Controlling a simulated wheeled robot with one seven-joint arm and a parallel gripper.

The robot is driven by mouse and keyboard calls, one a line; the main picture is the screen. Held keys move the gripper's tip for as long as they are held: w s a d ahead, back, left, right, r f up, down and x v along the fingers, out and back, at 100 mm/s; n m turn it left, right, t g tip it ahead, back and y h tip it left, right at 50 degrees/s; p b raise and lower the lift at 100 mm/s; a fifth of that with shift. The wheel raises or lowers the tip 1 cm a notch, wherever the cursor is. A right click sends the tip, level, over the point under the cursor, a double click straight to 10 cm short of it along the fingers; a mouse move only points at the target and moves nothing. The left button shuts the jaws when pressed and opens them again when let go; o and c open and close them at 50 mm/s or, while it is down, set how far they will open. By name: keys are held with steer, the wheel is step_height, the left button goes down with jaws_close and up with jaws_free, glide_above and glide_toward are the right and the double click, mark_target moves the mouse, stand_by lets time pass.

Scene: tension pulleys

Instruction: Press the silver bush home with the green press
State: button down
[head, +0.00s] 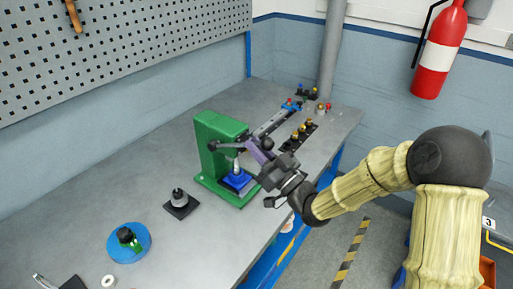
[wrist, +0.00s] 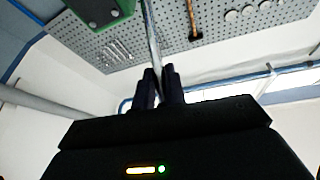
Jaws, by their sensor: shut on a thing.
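The green press (head: 218,135) stands on the bench, with a blue block (head: 238,183) on its base under the silver ram. Something pale and silvery shows between ram and block; I cannot tell whether it is the silver bush. My gripper (head: 259,157) is beside the press, in front of its upper part. In the wrist view, its dark fingers (wrist: 159,82) are shut on a thin silver rod (wrist: 152,42), apparently the press lever. The press's green top (wrist: 100,10) shows at the upper left there. The fingers and arm hide part of the lever in the head view.
A grey stepped part on a black base (head: 179,203) and a blue round dish (head: 128,254) stand left of the press. A white ring (head: 108,281) lies near the front. Racks with small parts (head: 298,135) sit behind my gripper. The bench between these is clear.

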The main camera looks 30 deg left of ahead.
steer(key=c, duration=1.5)
jaws_free()
steer(key=shift+w+d+f, duration=0.15)
steer(key=shift+w+f, duration=0.1)
steer(key=shift+f, duration=0.15)
steer(key=shift+o, duration=0.2)
steer(key=shift+s+r, duration=0.15)
steer(key=b+v, duration=0.5)
steer(key=v, duration=1.2)
steer(key=shift+d, duration=0.15)
steer(key=shift+s, duration=0.1)
